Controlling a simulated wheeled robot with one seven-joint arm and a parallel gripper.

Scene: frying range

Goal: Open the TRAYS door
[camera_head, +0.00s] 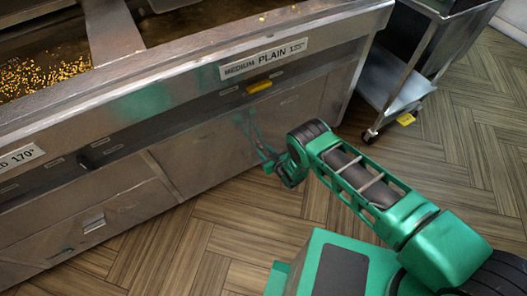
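I cannot read a TRAYS label in this view, so I cannot tell which front is the TRAYS door. A plain steel panel (205,152) is shut on the front of the range, below the "MEDIUM PLAIN" label (263,58). A lower left panel (125,215) with a small pale handle (94,222) also looks shut. My green gripper (266,158) is in front of the plain panel, near its right part, and its reflection shows in the steel. Its fingers are small and dark here, so I cannot tell whether they are open or touch the panel.
A yellow handle (259,86) and a dark knob (83,161) stick out from the range front. A pan of frying oil (40,75) is on top at left. A steel trolley (395,85) on wheels stands at right. The wooden floor (240,235) before the range is clear.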

